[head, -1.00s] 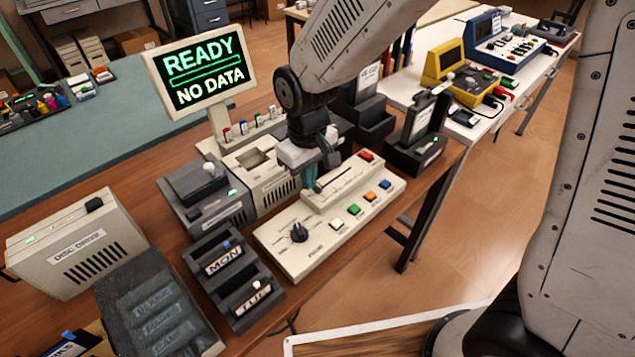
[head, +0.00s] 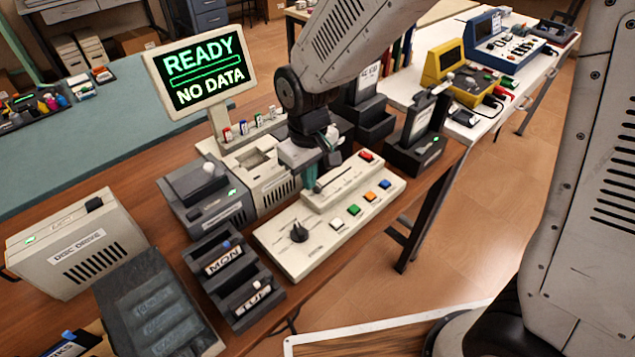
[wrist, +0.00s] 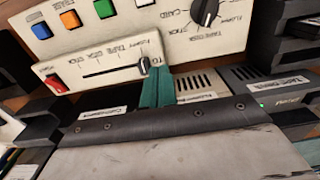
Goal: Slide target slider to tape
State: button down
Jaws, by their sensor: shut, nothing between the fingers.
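The printed labels along the slot, one of which seems to read tape, are small and upside down there. My gripper (wrist: 158,78) is shut and empty, its teal fingers beside the knob. In the head view my gripper (head: 312,183) reaches down at the left end of the slot on the control panel (head: 290,262).
The panel also has a black rotary knob (head: 299,232), a red button (head: 366,155) and several coloured buttons. A monitor (head: 203,70) reads "READY NO DATA". A grey drive (head: 205,195) and black MON and TUE trays (head: 232,285) stand left of the panel.

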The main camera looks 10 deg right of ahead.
aim_at(320, 179)
jog(key=shift+f, duration=1.4)
jog(key=shift+w+d, duration=0.5)
jog(key=shift+d, duration=0.2)
jog(key=shift+w+d, duration=0.45)
jog(key=shift+d, duration=0.25)
dwell(0.4)
jog(key=shift+s+a, duration=0.15)
jog(key=shift+a, duration=0.05)
dwell(0.5)
jog(key=shift+r, duration=3.55)
jog(key=shift+s, duration=0.1)
